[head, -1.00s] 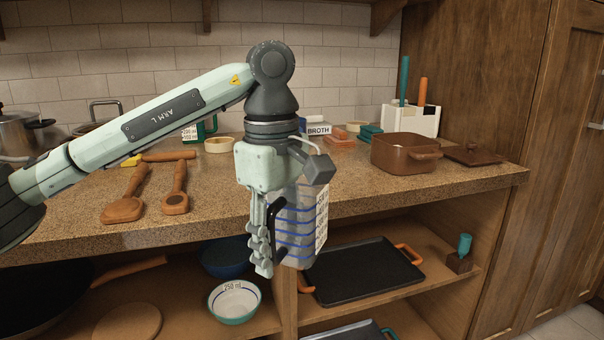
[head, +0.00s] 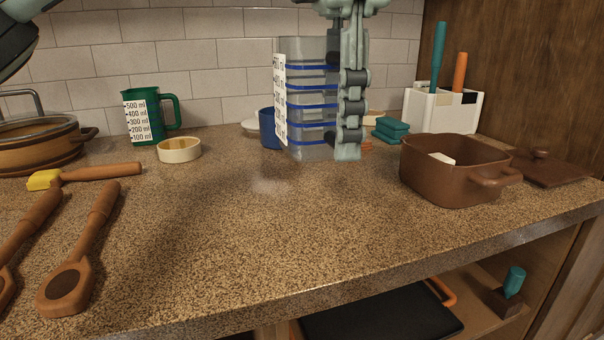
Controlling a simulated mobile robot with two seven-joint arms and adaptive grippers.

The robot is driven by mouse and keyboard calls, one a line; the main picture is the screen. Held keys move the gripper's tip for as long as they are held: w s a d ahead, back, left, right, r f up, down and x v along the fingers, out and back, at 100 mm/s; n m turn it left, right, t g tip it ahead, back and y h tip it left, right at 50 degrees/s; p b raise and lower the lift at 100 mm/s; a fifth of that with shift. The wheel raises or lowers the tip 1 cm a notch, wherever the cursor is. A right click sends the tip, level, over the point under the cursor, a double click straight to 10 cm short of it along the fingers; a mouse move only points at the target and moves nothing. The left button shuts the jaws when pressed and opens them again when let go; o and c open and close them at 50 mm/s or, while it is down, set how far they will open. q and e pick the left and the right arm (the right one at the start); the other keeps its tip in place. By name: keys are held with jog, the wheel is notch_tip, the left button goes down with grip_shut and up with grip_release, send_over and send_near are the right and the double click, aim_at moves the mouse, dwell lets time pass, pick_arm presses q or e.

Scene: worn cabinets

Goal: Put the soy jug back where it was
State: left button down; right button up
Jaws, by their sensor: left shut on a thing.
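A clear grey jug with blue bands and a white scale label (head: 305,98) is upright over the back middle of the counter. I take it for the soy jug, though no such name is readable on it. My left gripper (head: 352,130) is shut on its right side, fingers pointing down. The far side of the grip is hidden. I cannot tell whether the jug's base touches the counter (head: 270,240). My right gripper is not in view.
A blue container (head: 268,128) is partly hidden behind the jug. A green measuring jug (head: 145,118) and a cream ring-shaped dish (head: 179,150) stand left. A brown pot (head: 450,180) and teal block (head: 392,128) are right. The counter's front middle is clear.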

pick_arm(q)
jog(key=w+f, duration=0.2)
jog(key=w, duration=0.1)
jog(key=w+a+f+p, duration=0.1)
jog(key=w+f, duration=0.1)
jog(key=w, duration=0.2)
jog(key=w+a+f, duration=0.1)
jog(key=w+f, duration=0.1)
jog(key=w, duration=0.1)
jog(key=shift+w+a+f, duration=0.15)
jog(key=shift+w+f, duration=0.1)
jog(key=shift+f, duration=0.05)
notch_tip(320, 180, down, 3)
jog(key=shift+f+p, duration=0.1)
jog(key=shift+p, duration=0.25)
jog(key=shift+f, duration=0.35)
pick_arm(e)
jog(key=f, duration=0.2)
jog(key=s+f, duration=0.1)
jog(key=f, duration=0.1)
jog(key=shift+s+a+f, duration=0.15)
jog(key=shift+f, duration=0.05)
pick_arm(q)
jog(key=shift+f, duration=0.15)
jog(key=c, duration=1.2)
grip_release()
jog(key=o, duration=0.3)
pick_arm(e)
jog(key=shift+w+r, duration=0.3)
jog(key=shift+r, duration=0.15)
